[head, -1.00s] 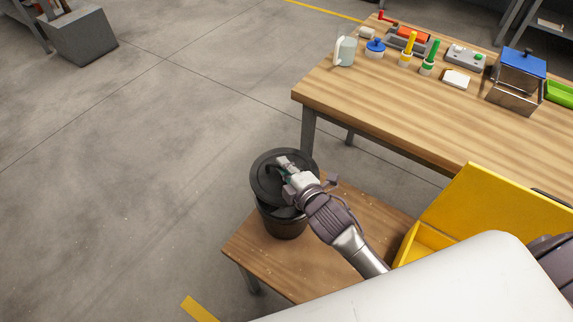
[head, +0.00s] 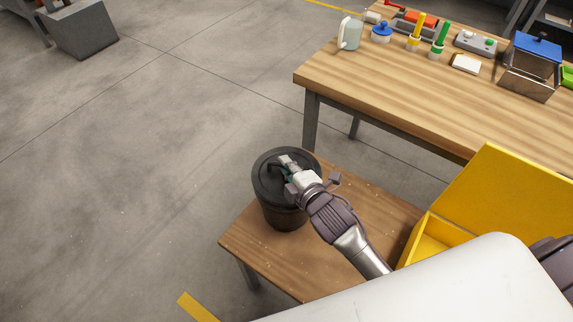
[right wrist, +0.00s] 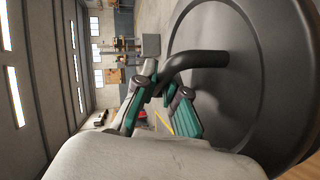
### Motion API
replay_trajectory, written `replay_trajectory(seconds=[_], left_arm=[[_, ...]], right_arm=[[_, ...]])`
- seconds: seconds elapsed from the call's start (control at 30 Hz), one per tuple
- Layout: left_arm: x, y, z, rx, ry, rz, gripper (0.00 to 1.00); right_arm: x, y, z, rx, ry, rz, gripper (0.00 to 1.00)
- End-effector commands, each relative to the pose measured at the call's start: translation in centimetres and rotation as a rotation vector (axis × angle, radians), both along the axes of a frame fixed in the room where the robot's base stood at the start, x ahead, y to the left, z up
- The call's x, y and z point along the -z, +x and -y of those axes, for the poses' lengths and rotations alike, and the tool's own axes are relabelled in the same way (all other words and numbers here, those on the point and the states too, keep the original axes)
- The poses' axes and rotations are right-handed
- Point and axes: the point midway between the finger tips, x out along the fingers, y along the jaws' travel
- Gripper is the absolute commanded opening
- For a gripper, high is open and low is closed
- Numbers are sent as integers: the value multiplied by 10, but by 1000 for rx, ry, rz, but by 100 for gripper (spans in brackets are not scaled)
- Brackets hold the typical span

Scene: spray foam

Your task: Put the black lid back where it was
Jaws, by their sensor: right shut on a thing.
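The black lid (head: 266,183) lies over the top of the dark bin (head: 283,216), and from the head view no gap shows between them. The bin stands upright on the low wooden table. My right gripper (head: 286,167) is shut on the lid's curved handle. In the right wrist view the gripper (right wrist: 163,98) has its green-padded fingers around the black handle (right wrist: 198,61), and the lid's flat disc (right wrist: 245,75) fills the right side. Whether the lid is fully seated is hard to tell. My left gripper is not in view.
The low wooden table (head: 265,258) has a yellow open box (head: 485,195) at its right. A taller workbench (head: 400,98) behind carries a jug (head: 350,32), a blue-lidded pot (head: 381,32) and a metal box (head: 531,75).

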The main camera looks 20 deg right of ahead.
Motion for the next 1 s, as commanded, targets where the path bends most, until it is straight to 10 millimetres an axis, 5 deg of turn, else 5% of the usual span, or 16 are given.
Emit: replay_trajectory(seconds=[0.67,0.7,0.87,1.0], left_arm=[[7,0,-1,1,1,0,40],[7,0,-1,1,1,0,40],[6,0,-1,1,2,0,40],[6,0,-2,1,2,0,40]], right_arm=[[12,0,0,0,0,1,0],[12,0,0,-1,0,1,12],[11,0,0,0,0,1,38],[12,0,0,0,0,-1,40]])
